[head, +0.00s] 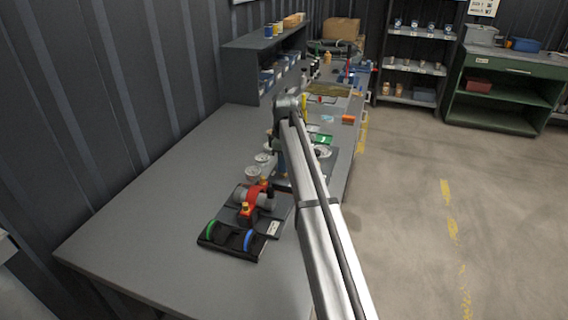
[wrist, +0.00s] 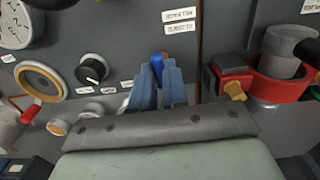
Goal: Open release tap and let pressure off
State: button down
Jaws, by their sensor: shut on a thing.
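In the wrist view, my gripper (wrist: 158,75) has its two blue fingers close together on a small blue handle (wrist: 157,60), which looks like the release tap's lever. Only the handle's top shows; the rest is hidden between the fingers. It sits on a grey panel (wrist: 225,30) with a round gauge (wrist: 15,22) at the upper left and a black knob (wrist: 92,69) to the left of the fingers. In the head view, my arm hides most of the panel and the gripper.
In the wrist view, a red clamp-like fitting (wrist: 275,82) with a yellow catch is right of the fingers, and a red lever (wrist: 31,112) is left. In the head view, a black holder (head: 232,238) stands on the grey bench (head: 150,215), whose left part is clear.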

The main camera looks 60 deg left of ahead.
jog(key=c, duration=1.1)
grip_release()
jog(key=shift+c, duration=0.2)
notch_tip(320, 180, up, 14)
